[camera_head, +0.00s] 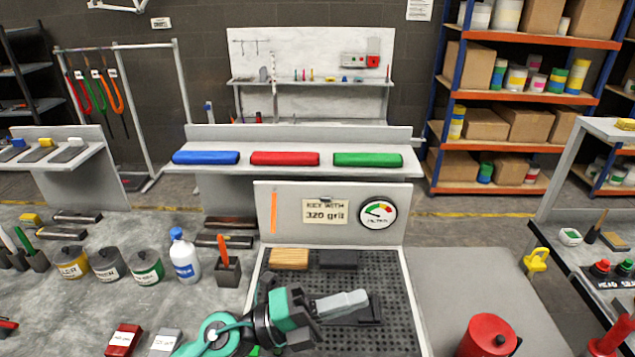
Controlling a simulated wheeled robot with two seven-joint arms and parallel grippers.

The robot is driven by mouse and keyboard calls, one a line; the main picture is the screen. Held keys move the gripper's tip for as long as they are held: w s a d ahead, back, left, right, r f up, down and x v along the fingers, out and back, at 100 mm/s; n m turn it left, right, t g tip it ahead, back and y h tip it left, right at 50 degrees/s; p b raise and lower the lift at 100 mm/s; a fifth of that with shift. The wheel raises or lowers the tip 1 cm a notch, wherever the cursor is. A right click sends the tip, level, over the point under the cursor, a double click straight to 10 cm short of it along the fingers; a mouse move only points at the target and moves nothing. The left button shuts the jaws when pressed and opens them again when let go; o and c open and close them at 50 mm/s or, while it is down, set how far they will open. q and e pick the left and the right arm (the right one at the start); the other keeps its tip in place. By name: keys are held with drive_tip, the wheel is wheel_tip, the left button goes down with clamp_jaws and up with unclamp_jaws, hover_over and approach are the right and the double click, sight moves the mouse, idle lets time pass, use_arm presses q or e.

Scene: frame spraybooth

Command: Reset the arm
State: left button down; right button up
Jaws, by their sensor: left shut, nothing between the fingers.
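My left arm, turquoise and black, comes in at the bottom of the head view. Its gripper (345,303) points right, over the black perforated mat (392,290) of the booth. Its pale grey fingers are shut with nothing between them. A dark flat piece shows just under and beside the fingers; whether they touch it I cannot tell. My right gripper is not in view.
A tan block (288,259) and a dark block (338,260) lie at the mat's back edge, before an upright panel (330,232) with a gauge. Cans, a white bottle (184,257) and a pen cup (228,271) stand left. A red can (488,336) stands right.

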use_arm(q)
drive_tip(key=w+a+f+n+t+y, duration=0.1)
drive_tip(key=w+a+n+t+y, duration=0.3)
drive_tip(key=a+n+t+y, duration=0.45)
drive_tip(key=w+a+f+n+t+y, duration=0.1)
drive_tip(key=w+a+n+t+y, duration=0.4)
drive_tip(key=n+t, duration=0.7)
drive_tip(key=s+a+f+n+g+y, duration=0.3)
drive_tip(key=a+f+n+g+y, duration=0.15)
drive_tip(key=a+f+n, duration=0.2)
drive_tip(key=s+a+f+n+g+y, duration=0.25)
drive_tip(key=a+f+n+g, duration=0.25)
drive_tip(key=f, duration=0.3)
drive_tip(key=s+a+f+n+g, duration=0.1)
drive_tip(key=s+f+g, duration=0.4)
drive_tip(key=s+f, duration=0.3)
drive_tip(key=s+a+f+n+g, duration=0.1)
drive_tip(key=s+f+g, duration=0.45)
drive_tip(key=s, duration=0.55)
wheel_tip(320, 180, down, 33)
drive_tip(key=g, duration=0.1)
drive_tip(key=s+a+f, duration=0.2)
drive_tip(key=s+f, duration=0.7)
drive_tip(key=s+a+f+g+b, duration=0.1)
drive_tip(key=s+f, duration=0.8)
drive_tip(key=s, duration=0.1)
drive_tip(key=shift+a, duration=0.4)
